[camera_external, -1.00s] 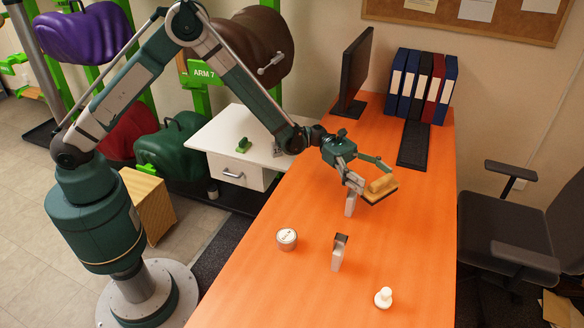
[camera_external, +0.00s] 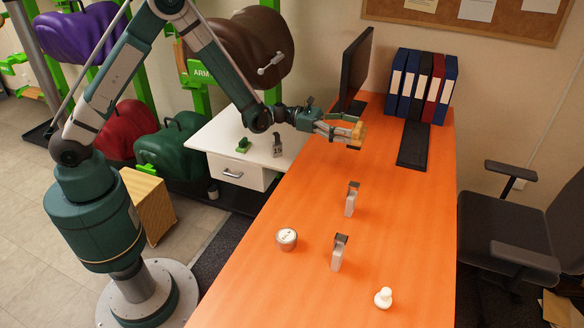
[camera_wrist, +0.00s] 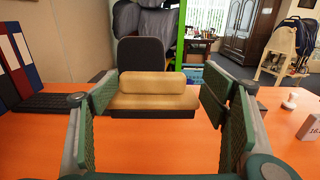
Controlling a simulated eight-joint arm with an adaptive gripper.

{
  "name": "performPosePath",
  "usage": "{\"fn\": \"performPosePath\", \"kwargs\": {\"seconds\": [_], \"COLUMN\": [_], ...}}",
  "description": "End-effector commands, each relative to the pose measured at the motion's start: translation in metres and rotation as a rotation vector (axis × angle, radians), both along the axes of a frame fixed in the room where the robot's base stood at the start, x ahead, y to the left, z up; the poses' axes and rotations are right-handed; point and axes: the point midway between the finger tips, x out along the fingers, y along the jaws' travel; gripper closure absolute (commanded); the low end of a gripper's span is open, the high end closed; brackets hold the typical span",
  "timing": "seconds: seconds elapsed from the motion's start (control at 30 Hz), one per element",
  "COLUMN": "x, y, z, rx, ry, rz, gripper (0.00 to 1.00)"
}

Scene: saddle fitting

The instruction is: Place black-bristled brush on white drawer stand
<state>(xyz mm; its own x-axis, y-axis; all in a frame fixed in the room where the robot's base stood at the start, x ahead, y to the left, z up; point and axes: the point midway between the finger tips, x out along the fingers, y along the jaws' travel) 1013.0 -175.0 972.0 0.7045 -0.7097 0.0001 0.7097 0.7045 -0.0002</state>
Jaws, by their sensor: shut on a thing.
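The black-bristled brush (camera_external: 358,134) has a pale wooden body with a rounded handle. My gripper (camera_external: 345,131) is shut on it and holds it above the far part of the orange table. In the wrist view the brush (camera_wrist: 152,98) sits between the two green-padded fingers, its dark bristles pointing down. The white drawer stand (camera_external: 205,135) is left of the table, with one drawer and a grey handle. My gripper is to the right of the stand, not over it.
On the stand are a green object (camera_external: 243,145) and a small grey dark-topped container (camera_external: 277,146). The orange table holds two similar containers (camera_external: 351,200) (camera_external: 339,255), a round tin (camera_external: 286,239) and a white knob-shaped piece (camera_external: 383,298). A monitor (camera_external: 355,70) stands behind the gripper.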

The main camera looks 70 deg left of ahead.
Motion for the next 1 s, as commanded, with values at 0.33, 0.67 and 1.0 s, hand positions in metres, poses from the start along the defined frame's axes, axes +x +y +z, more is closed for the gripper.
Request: {"fn": "performPosePath", "kwargs": {"seconds": [0.33,0.67,1.0], "x": [-0.015,-0.049,-0.1], "y": [0.136,0.258,0.371], "z": [-0.01,-0.018,-0.024], "rx": [0.0,0.0,0.0], "ry": [0.0,0.0,0.0], "rz": [0.213,0.414,0.613], "gripper": [0.44,0.44,0.44]}}
